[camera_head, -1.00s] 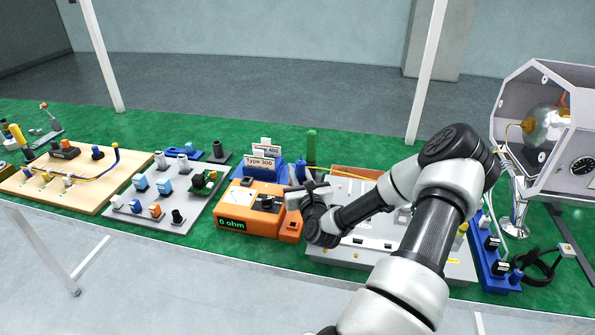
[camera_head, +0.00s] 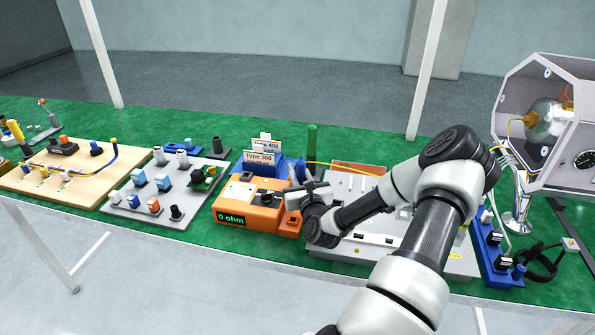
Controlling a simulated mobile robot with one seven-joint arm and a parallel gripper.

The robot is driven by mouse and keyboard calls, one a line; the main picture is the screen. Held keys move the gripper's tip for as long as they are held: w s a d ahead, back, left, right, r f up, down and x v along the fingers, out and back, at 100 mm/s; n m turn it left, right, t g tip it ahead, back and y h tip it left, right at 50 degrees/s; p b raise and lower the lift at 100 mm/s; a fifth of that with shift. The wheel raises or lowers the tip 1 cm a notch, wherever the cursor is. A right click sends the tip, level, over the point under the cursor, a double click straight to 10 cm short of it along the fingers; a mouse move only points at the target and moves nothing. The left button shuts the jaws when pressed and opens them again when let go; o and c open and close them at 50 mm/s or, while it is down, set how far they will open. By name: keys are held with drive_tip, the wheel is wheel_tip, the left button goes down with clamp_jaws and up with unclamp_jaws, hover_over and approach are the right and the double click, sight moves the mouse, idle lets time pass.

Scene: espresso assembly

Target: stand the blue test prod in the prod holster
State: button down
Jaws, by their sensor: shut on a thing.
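My gripper (camera_head: 301,194) is beside the right end of the orange ohm meter (camera_head: 235,206). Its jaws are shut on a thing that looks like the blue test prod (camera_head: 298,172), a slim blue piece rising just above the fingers. The wrist hides its lower part and tip. A small orange block (camera_head: 290,223) at the meter's right side, close below the gripper, may be the prod holster. I cannot tell whether the prod touches it. The meter display reads 0 ohm.
A blue card holder (camera_head: 279,171) with Type 300 and Type 400 cards stands behind the meter, beside a green post (camera_head: 312,140). A grey panel (camera_head: 345,252) lies under my arm. A grey board (camera_head: 145,215) with several small parts is left. A lamp housing (camera_head: 508,95) stands right.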

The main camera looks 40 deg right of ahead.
drive_tip(key=shift+f+b, duration=0.4)
drive_tip(key=shift+f, duration=0.1)
idle(1.0)
drive_tip(key=c, duration=1.5)
unclamp_jaws()
drive_tip(key=shift+s, duration=0.1)
drive_tip(key=shift+v, duration=2.95)
drive_tip(key=shift+r, duration=0.1)
drive_tip(key=p+v, duration=0.3)
drive_tip(key=v, duration=1.3)
drive_tip(key=shift+r+p, duration=0.2)
drive_tip(key=shift+p, duration=0.2)
drive_tip(key=shift+s+a+f, duration=0.25)
drive_tip(key=shift+s+a, duration=0.1)
drive_tip(key=shift+s, duration=0.25)
